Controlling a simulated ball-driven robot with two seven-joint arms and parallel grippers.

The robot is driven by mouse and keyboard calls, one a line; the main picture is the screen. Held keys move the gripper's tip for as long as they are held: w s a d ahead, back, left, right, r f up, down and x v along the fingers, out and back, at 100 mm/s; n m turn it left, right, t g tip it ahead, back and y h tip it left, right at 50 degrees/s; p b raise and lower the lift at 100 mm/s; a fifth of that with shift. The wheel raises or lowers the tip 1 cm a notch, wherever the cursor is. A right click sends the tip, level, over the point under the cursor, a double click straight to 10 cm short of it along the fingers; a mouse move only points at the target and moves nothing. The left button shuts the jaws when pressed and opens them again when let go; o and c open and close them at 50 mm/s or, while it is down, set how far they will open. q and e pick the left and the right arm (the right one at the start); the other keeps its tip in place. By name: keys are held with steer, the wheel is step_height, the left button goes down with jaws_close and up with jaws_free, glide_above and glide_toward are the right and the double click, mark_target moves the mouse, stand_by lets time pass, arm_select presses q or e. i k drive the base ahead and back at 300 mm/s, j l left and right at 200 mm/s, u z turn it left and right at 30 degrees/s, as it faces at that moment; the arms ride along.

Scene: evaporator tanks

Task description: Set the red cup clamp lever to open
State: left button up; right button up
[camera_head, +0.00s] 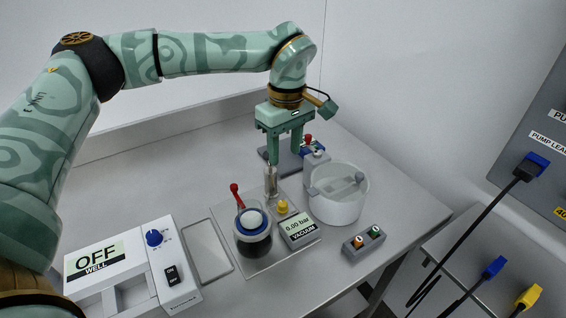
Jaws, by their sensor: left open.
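The red lever (236,193) stands up at the left edge of a dark cup with a blue ring on top (253,222). Its shaft leans slightly, with the red knob end uppermost. My left gripper (284,155) points down behind and to the right of the lever, apart from it. Its two fingers are open, near a small clear cylinder (270,181); I cannot tell whether they touch it. My right gripper is not in view.
A white pot (337,205) stands right of the cup. A vacuum gauge (299,229) reads 0.00 bar, and a yellow knob (282,206) is beside it. A white well unit (130,270) showing OFF is front left. A two-button box (363,240) sits front right.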

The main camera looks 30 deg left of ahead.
mark_target(238, 196)
steer(key=k+l, duration=0.5)
steer(key=k, duration=0.2)
steer(key=k+l, duration=0.5)
steer(key=k, duration=0.15)
